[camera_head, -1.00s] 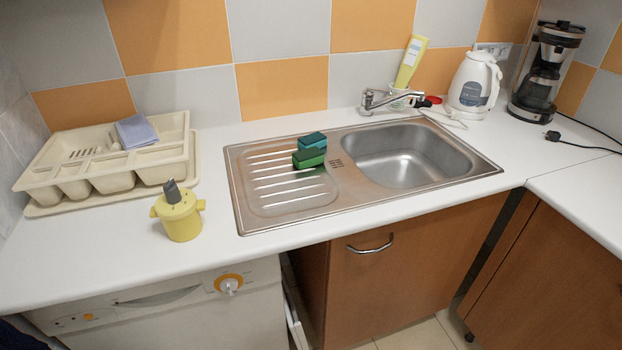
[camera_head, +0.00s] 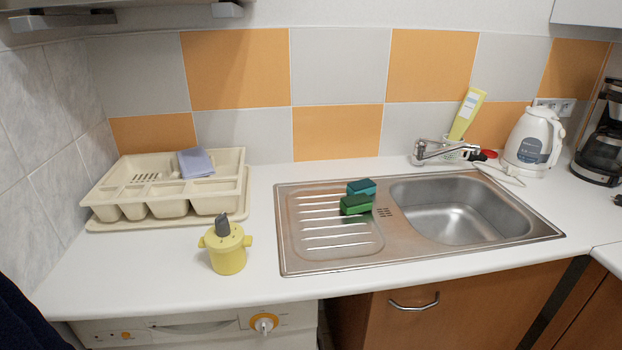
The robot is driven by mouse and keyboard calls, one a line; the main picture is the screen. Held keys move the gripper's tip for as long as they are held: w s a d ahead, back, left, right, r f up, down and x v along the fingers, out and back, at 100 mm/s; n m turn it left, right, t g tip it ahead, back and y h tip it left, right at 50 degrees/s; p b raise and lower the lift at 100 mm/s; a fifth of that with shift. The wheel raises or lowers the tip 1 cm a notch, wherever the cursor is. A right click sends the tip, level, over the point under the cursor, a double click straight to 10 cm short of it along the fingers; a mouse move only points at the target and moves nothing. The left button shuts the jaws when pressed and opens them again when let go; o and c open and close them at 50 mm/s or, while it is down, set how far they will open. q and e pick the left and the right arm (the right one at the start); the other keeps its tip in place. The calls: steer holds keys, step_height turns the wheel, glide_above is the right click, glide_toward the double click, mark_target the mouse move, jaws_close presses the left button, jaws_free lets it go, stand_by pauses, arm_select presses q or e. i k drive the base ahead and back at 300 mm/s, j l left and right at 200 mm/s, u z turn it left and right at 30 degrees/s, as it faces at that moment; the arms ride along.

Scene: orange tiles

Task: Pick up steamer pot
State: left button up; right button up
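The steamer pot appears to be the small yellow pot (camera_head: 228,255) with a side handle at each side and a dark grey knob or spout on top. It stands upright on the white counter, left of the sink and near the counter's front edge. Neither of my grippers shows in the head view, so nothing is seen touching the pot.
A beige cutlery tray (camera_head: 100,200) with a folded lilac cloth (camera_head: 196,162) sits behind the pot. The steel sink (camera_head: 300,255) holds green sponges (camera_head: 356,204). A white kettle (camera_head: 532,142) and coffee maker (camera_head: 603,145) stand right. Counter around the pot (camera_head: 150,270) is clear.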

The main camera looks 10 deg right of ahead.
mark_target(227, 254)
steer(key=i+l+u, duration=0.2)
steer(key=u, duration=0.2)
steer(key=i+l+u, duration=0.15)
steer(key=l+u, duration=0.2)
steer(key=l, duration=0.1)
